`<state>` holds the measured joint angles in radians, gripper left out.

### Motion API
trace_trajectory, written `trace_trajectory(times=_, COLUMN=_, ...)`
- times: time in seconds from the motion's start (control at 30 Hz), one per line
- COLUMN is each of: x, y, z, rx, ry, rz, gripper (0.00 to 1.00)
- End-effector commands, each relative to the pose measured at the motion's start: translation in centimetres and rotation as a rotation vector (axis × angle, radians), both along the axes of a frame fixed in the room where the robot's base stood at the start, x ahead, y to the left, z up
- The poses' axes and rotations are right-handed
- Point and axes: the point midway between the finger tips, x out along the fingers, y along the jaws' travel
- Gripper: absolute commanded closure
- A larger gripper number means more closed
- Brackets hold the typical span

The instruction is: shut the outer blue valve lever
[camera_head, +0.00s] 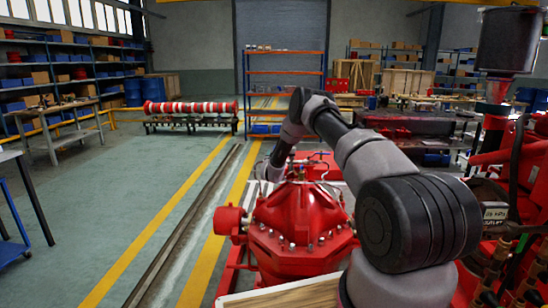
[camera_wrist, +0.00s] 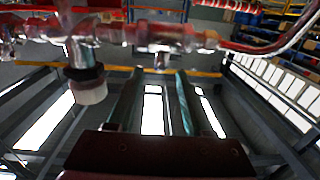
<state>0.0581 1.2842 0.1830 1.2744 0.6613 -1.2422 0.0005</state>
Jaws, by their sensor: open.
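In the wrist view my gripper (camera_wrist: 159,75) is open, its two dark green fingers apart with nothing gripped between them. The tips lie just below a red and silver pipe (camera_wrist: 160,36) in the picture, with a small silver fitting (camera_wrist: 161,61) near the gap. I cannot tell whether anything touches. A dark fitting with a white end (camera_wrist: 88,86) hangs off the pipe at left. No blue lever shows clearly in either view. In the head view the red pump (camera_head: 298,222) stands below my arm, thin pipes on its top, and my fingers cannot be made out.
Red machinery (camera_head: 510,190) with several fittings fills the right side. Orange shelving (camera_head: 285,85) and a red-white striped pipe (camera_head: 190,107) on a low stand are far behind. A workbench (camera_head: 55,125) stands at left. The floor left of the pump is clear.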

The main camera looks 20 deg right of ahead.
Motion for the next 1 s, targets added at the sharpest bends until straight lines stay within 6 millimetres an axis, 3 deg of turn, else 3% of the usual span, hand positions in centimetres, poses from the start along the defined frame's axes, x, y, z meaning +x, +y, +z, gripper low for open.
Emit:
trace_trajectory(times=0.1, x=-1.9, y=0.6, z=0.0, rx=0.000, ry=0.002, rz=0.001, gripper=0.49)
trace_trajectory(times=0.3, x=-3.7, y=1.1, z=0.0, rx=0.001, ry=0.001, rz=0.000, gripper=0.49)
trace_trajectory(times=0.7, x=-3.9, y=1.2, z=0.3, rx=0.003, ry=0.001, rz=0.002, gripper=0.49)
trace_trajectory(times=0.77, x=-3.7, y=1.3, z=1.3, rx=0.011, ry=0.002, rz=0.008, gripper=0.49)
trace_trajectory(times=0.87, x=-3.5, y=1.7, z=4.5, rx=0.041, ry=0.018, rz=0.030, gripper=0.49)
trace_trajectory(times=1.0, x=-4.1, y=2.6, z=11.4, rx=0.107, ry=0.071, rz=0.081, gripper=0.49)
